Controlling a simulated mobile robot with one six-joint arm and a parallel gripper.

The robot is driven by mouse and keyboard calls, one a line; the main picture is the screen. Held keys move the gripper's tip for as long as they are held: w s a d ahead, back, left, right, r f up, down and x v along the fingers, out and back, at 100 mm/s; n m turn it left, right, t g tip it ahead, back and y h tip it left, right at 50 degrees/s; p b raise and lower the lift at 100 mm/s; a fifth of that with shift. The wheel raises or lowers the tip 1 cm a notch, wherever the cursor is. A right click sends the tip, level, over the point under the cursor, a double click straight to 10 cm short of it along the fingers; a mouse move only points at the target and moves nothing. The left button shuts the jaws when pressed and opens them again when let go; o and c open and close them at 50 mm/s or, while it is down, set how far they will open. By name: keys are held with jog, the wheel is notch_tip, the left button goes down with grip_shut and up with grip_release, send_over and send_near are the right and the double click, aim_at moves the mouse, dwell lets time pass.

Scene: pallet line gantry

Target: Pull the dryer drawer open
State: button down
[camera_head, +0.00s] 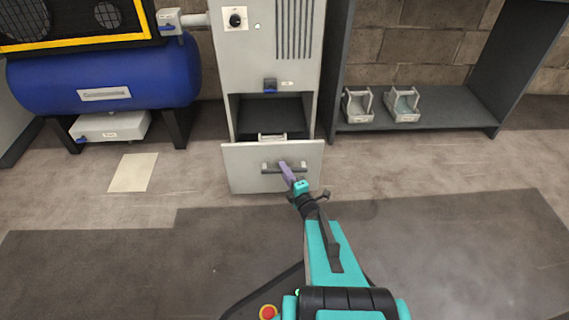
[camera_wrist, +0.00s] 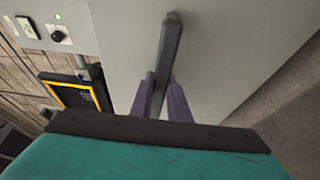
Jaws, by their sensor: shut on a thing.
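The dryer (camera_head: 265,50) is a tall light grey cabinet at centre in the head view. Its drawer front (camera_head: 241,172) is a plain grey panel at the bottom, appearing to stand forward of the cabinet. The dark horizontal handle (camera_head: 269,170) is mounted on the panel. My gripper (camera_head: 285,166) has its purple fingers shut on the handle. In the wrist view the handle (camera_wrist: 170,45) runs between my two fingers (camera_wrist: 160,88), with the drawer front (camera_wrist: 225,50) behind it. The fingers hide part of the handle.
A small light item (camera_head: 271,137) shows just behind the drawer front. A blue tank (camera_head: 150,80) stands at left, above a white box (camera_head: 110,127). A grey shelf (camera_head: 450,107) at right holds two small bins (camera_head: 357,104) (camera_head: 403,105). The floor before the dryer is clear.

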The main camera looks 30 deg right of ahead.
jog(key=shift+s+a, duration=0.15)
jog(key=c, duration=1.7)
grip_release()
jog(key=shift+s, duration=0.1)
